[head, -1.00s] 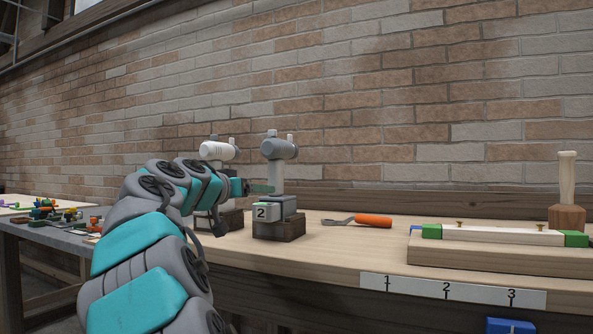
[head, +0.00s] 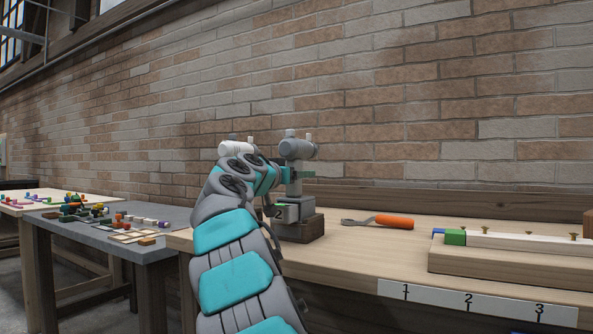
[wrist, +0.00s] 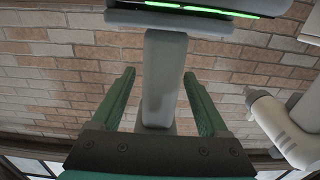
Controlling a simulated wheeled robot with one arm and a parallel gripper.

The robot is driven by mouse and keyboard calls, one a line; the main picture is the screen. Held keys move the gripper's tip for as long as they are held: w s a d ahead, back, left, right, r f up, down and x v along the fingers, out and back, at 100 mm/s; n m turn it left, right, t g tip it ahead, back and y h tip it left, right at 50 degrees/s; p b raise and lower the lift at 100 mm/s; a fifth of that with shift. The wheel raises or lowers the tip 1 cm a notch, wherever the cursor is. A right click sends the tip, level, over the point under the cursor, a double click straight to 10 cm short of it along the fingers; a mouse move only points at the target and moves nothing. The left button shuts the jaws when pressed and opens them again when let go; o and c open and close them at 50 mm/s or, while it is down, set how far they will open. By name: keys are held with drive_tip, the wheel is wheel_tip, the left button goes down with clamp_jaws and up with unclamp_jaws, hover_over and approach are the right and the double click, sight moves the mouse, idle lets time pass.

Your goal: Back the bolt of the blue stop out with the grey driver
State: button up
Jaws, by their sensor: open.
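The grey driver (head: 297,150) stands upright in a dock (head: 297,228) labelled 2 on the wooden bench. My gripper (head: 298,174) is at its handle. In the wrist view my open gripper (wrist: 162,105) has one green finger on each side of the grey handle (wrist: 163,75), with gaps showing, so it is not clamped. A small blue piece (head: 438,232), perhaps the blue stop, shows behind a green block (head: 455,237) at the left end of a pale bar (head: 510,241). Several brass bolts (head: 487,231) stand along the bar; which one belongs to the blue stop I cannot tell.
A white driver (head: 236,147) stands just left of the grey one, also in the wrist view (wrist: 285,125). An orange-handled tool (head: 393,221) lies to the right. A plate numbered 1 to 3 (head: 470,301) is on the bench's front edge. A grey table (head: 170,215) with small parts stands left.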

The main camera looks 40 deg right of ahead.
drive_tip(key=shift+c, duration=0.4)
clamp_jaws()
idle(1.0)
